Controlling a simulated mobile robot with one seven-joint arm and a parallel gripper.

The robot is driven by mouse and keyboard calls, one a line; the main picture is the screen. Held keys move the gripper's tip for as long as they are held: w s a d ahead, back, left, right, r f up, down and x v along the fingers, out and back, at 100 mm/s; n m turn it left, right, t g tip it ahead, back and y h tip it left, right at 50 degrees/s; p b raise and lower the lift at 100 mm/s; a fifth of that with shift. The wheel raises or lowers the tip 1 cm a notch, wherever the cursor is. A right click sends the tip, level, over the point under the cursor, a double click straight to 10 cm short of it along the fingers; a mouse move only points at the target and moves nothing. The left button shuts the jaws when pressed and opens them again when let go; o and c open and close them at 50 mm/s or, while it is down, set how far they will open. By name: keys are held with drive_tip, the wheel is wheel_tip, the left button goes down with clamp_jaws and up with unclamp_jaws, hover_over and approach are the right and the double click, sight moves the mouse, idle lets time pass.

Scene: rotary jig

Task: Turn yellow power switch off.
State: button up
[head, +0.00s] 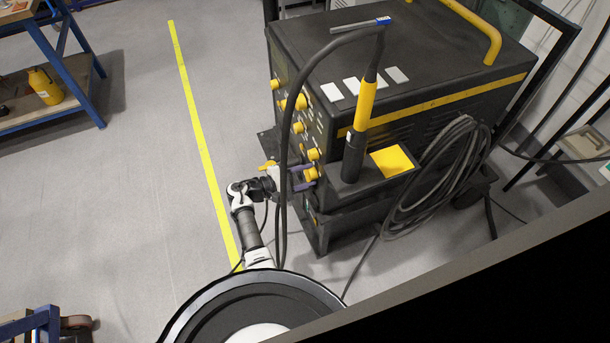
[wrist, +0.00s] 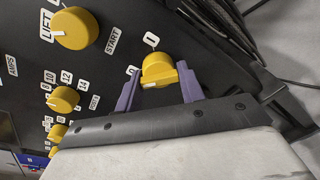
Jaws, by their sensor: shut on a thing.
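The yellow power switch (wrist: 159,70) is a round knob with a raised grip on the dark front panel of the machine. In the head view my gripper (head: 301,178) reaches the lower front of the machine (head: 440,60), at the yellow switch (head: 311,174).
Other yellow knobs, one by the LIFT label (wrist: 75,28) and one lower (wrist: 63,99), sit left of the switch. A yellow-handled torch (head: 365,105) and hanging black cable are close to my arm. Coiled cable (head: 445,165) hangs on the machine's side. Floor to the left is clear.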

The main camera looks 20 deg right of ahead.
drive_tip(key=o, duration=0.7)
drive_tip(key=shift+w+r, duration=0.25)
drive_tip(key=shift+o, duration=1)
drive_tip(key=shift+s+f, duration=0.1)
drive_tip(key=a+r+b, duration=0.1)
drive_tip(key=a+b, duration=0.2)
drive_tip(key=a, duration=1)
drive_tip(key=shift+s+a+b, duration=0.25)
drive_tip(key=shift+a+b, duration=0.05)
drive_tip(key=shift+a, duration=0.1)
